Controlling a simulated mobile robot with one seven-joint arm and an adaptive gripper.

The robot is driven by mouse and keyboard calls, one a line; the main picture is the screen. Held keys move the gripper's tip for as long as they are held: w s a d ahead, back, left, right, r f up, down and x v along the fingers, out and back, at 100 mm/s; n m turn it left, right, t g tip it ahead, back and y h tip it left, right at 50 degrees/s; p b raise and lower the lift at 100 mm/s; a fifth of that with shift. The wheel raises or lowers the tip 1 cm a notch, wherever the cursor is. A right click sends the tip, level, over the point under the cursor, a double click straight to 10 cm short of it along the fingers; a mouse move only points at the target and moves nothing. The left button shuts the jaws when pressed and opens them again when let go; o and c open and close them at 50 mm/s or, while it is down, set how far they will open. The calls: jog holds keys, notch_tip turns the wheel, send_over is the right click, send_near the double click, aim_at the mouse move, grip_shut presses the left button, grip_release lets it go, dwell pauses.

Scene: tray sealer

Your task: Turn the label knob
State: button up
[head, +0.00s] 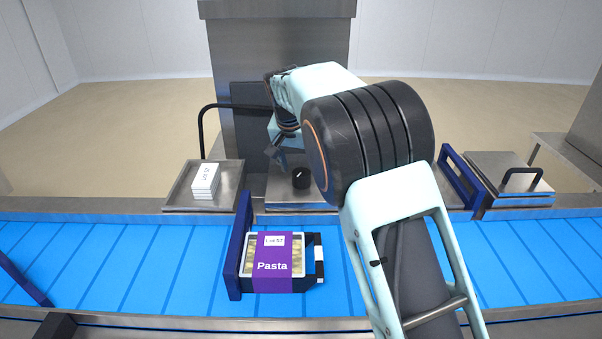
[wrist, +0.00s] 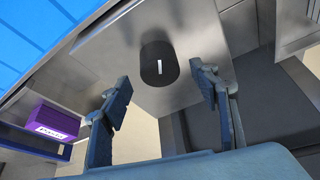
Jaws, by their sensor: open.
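The label knob (head: 301,178) is a black round knob with a white pointer mark, on a steel plate behind the conveyor in the head view. It also shows in the wrist view (wrist: 159,66), ahead of the fingers, with its white mark facing the camera. My gripper (wrist: 163,100) is open and empty, with its two fingers apart, one on each lower side of the knob and not touching it. In the head view my gripper (head: 279,157) is partly hidden by my arm, just left of the knob and above it.
A purple tray labelled Pasta (head: 272,265) sits on the blue conveyor (head: 120,255) against a dark blue bar (head: 240,245). A stack of white labels (head: 205,181) lies on a steel tray (head: 176,198) at left. A handled steel lid (head: 510,186) is at right.

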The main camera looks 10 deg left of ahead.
aim_at(301, 172)
jog(key=shift+x, duration=2.05)
jog(key=shift+c, duration=0.5)
jog(key=c, duration=1.1)
